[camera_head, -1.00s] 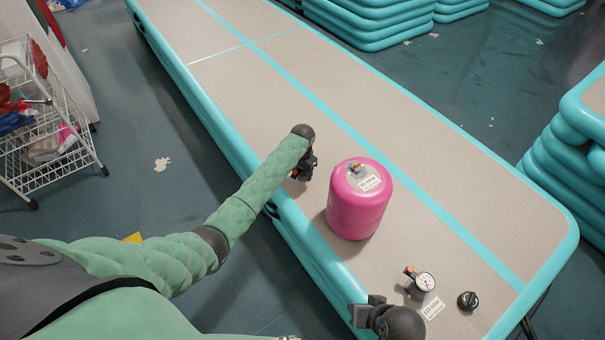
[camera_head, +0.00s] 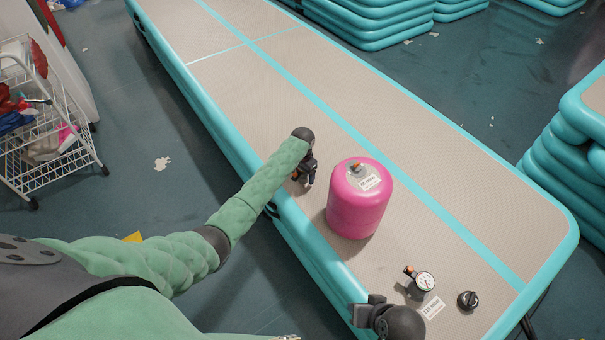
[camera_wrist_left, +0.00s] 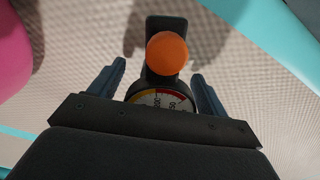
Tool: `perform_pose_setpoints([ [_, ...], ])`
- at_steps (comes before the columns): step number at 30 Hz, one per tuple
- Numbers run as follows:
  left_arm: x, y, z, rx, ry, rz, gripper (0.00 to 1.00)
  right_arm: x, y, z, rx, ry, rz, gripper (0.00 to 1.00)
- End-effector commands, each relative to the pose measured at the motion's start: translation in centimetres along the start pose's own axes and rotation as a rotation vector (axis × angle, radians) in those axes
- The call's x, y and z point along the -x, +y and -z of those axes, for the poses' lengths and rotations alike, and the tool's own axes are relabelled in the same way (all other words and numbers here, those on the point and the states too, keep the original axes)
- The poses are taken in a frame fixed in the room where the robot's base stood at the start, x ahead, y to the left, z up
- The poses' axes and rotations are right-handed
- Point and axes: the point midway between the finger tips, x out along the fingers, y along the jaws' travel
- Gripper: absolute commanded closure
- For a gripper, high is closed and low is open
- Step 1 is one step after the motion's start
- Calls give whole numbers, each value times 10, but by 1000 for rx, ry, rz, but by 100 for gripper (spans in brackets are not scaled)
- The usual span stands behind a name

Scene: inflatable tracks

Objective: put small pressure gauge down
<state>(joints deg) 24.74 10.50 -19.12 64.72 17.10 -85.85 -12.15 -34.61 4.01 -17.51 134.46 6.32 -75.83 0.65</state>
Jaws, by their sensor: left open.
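A small pressure gauge with an orange knob and a white dial (camera_wrist_left: 165,99) is between the fingers of my left gripper (camera_wrist_left: 158,69) in the left wrist view. The fingers are open, with a narrow gap at the left side of the gauge. In the head view my left gripper (camera_head: 304,174) is low over the beige mat (camera_head: 262,125), left of the pink cylinder. The gauge is mostly hidden there by the gripper. I cannot tell for certain that its base rests on the mat. My right gripper (camera_head: 366,312) shows partly at the bottom edge; its fingers are unclear.
A pink cylinder (camera_head: 357,205) stands close to the right of my left gripper. A second gauge (camera_head: 424,282), a white label (camera_head: 433,307) and a black knob (camera_head: 467,300) are near the mat's front end. The mat is clear farther back.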

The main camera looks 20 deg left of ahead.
Motion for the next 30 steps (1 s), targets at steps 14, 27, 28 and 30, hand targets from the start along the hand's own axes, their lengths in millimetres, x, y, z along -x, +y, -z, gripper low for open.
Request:
perform_pose_setpoints([
  [14, 77, 0, 1, 0, 3, 1, 23, 0, 1, 0, 0, -1, -1, 64],
  [27, 121, 0, 0, 0, 0, 0, 23, -1, 0, 1, 0, 5, 1, 64],
  [28, 122, 0, 0, 0, 0, 0, 23, -1, 0, 1, 0, 5, 1, 64],
  [30, 122, 0, 0, 0, 0, 0, 23, -1, 0, 1, 0, 5, 2, 64],
])
